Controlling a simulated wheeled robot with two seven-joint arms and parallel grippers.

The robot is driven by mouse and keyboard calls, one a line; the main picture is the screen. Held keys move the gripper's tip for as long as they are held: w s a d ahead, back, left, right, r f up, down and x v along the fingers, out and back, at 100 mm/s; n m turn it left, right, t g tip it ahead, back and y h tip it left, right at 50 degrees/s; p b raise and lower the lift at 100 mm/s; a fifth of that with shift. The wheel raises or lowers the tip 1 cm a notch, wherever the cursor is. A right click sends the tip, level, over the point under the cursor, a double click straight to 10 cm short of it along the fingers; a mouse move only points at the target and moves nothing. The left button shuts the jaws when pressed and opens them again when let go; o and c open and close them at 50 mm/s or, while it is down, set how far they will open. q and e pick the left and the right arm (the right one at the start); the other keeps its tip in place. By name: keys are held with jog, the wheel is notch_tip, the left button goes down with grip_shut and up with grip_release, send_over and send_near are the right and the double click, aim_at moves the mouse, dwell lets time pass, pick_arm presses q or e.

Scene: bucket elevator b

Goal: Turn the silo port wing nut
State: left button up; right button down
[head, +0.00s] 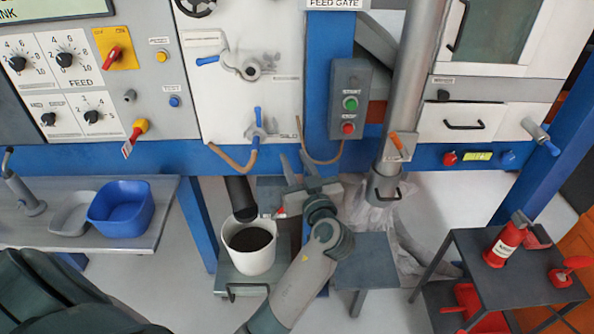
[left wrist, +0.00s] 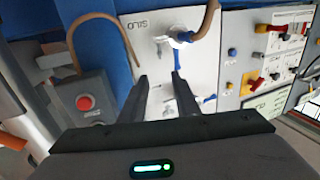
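The silo port (head: 257,134) is a small silver fitting with a blue handle (head: 257,115) pointing up, low on the white panel beside the SILO label. In the left wrist view, which is turned over, the silver wing-shaped fitting (left wrist: 183,38) shows beyond the fingertips, with the blue handle (left wrist: 177,54) near the right-hand finger. My left gripper (head: 297,161) is below and right of the port, fingers pointing up. In the left wrist view its fingers (left wrist: 159,78) are apart with nothing between them. My right gripper is not in view.
A grey start/stop box (head: 350,100) stands out right of the panel. Another valve (head: 248,67) with a blue lever sits above the port. A white bucket (head: 249,252) stands below under a dark spout (head: 240,195). A blue beam (head: 440,156) runs under the panels.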

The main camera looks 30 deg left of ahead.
pick_arm(q)
jog(key=shift+s+d, duration=0.45)
jog(key=shift+d, duration=0.05)
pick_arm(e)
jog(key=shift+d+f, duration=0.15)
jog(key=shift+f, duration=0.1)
pick_arm(q)
jog(key=shift+c, duration=0.5)
